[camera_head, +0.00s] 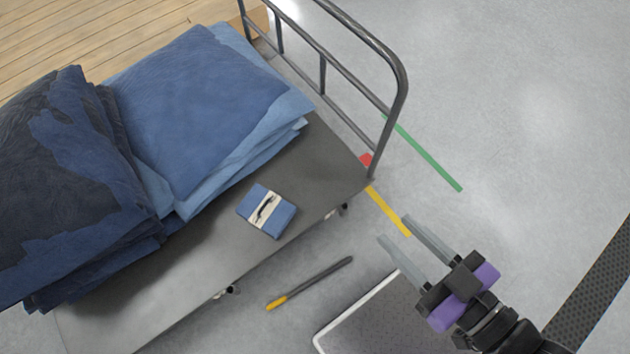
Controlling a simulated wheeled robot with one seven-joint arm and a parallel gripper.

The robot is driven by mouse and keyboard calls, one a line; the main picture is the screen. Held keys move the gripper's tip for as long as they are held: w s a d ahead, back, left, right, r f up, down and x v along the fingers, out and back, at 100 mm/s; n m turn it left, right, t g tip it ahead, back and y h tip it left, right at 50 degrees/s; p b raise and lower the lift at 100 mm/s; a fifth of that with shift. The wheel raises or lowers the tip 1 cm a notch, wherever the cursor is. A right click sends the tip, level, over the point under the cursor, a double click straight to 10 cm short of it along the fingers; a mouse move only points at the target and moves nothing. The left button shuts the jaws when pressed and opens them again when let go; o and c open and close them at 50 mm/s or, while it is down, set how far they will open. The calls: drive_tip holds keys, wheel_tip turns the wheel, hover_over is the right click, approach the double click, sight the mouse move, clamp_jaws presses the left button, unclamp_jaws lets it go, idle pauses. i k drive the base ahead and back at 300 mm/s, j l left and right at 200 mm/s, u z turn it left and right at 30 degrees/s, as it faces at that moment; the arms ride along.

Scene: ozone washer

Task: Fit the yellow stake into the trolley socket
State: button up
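A dark rod with a yellow end (308,284), which looks like the stake, lies on the floor beside the trolley's near edge. The grey flat trolley (318,165) fills the left, with a dark tubular rail at its far end. A small red patch (366,159) shows at the trolley's corner by the rail foot. No socket opening can be made out. My gripper (394,229) is to the right of the rod and trolley corner. Its two grey fingers are apart with nothing between them.
Stacks of folded blue denim (200,105) and a small blue banded bundle (267,210) sit on the trolley. A dark, pale-edged panel (375,325) is below my gripper. Yellow (384,205) and green (425,155) strips mark the floor. The upper right floor is clear.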

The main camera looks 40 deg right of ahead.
sight(120, 196)
drive_tip(key=i+j+z, duration=0.1)
drive_tip(key=j+z, duration=0.2)
drive_tip(key=j, duration=0.35)
drive_tip(key=j+z, duration=0.3)
drive_tip(key=j, duration=1.35)
drive_tip(key=j+z, duration=0.1)
drive_tip(key=j, duration=0.8)
drive_tip(key=k, duration=0.05)
